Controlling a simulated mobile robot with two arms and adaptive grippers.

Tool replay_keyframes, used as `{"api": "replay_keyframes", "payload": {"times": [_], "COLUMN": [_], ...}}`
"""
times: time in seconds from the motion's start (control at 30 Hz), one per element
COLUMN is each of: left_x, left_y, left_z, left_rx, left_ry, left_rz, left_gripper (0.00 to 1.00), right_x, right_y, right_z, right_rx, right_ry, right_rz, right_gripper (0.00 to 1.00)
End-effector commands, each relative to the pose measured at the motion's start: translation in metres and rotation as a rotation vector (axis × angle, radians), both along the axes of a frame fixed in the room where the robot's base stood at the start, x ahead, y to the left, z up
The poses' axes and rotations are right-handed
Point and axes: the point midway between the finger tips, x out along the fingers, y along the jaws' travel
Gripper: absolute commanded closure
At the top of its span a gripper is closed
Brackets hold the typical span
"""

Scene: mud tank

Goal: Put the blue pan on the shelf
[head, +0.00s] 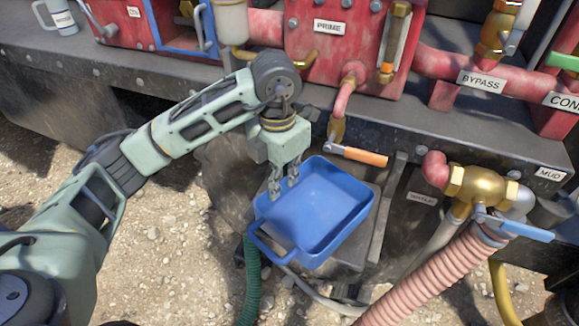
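The blue pan (325,205) is a shallow rectangular tray with a loop handle at its lower left, in the middle of the head view. It lies over a dark grey surface below the orange-handled tap; I cannot tell whether it rests there or hangs just above. My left gripper (283,188) points down at the pan's upper left rim. Its two fingers show a small gap, and I cannot tell whether they grip the rim. No surface is marked as the shelf; a dark metal ledge (150,72) runs along the back. My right gripper is out of view.
An orange-handled tap (358,154) hangs just above the pan's far edge. A brass valve (470,188) with a blue lever and a ribbed pink hose (430,275) stand to the right. A green hose (252,280) runs below the handle. Gravel (165,270) is open at lower left.

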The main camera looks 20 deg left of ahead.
Motion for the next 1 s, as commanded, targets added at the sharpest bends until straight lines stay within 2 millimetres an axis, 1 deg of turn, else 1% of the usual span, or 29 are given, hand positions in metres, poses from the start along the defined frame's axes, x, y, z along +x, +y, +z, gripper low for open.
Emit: {"api": "replay_keyframes", "payload": {"times": [0.17, 0.4, 0.5, 0.57, 0.9, 1.0], "left_x": [0.012, 0.046, 0.045, 0.045, 0.045, 0.045], "left_y": [0.000, -0.002, -0.002, -0.001, -0.001, -0.001], "left_z": [0.001, 0.002, -0.011, -0.014, -0.019, -0.018], "left_rx": [0.000, -0.001, -0.001, 0.000, 0.000, 0.001], "left_ry": [0.000, 0.000, 0.004, 0.001, -0.001, 0.000], "left_rz": [0.000, 0.001, -0.001, -0.001, -0.001, -0.001], "left_gripper": [1.00, 1.00, 1.00, 1.00, 1.00, 0.91], "right_x": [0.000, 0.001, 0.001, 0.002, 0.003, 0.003], "right_y": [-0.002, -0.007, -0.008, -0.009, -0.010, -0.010], "right_z": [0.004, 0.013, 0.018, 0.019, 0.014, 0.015], "right_rx": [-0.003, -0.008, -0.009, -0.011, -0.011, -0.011], "right_ry": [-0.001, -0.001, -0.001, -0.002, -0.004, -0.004], "right_rz": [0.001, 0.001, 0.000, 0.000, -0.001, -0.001], "right_gripper": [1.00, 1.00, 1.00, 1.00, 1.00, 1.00]}}
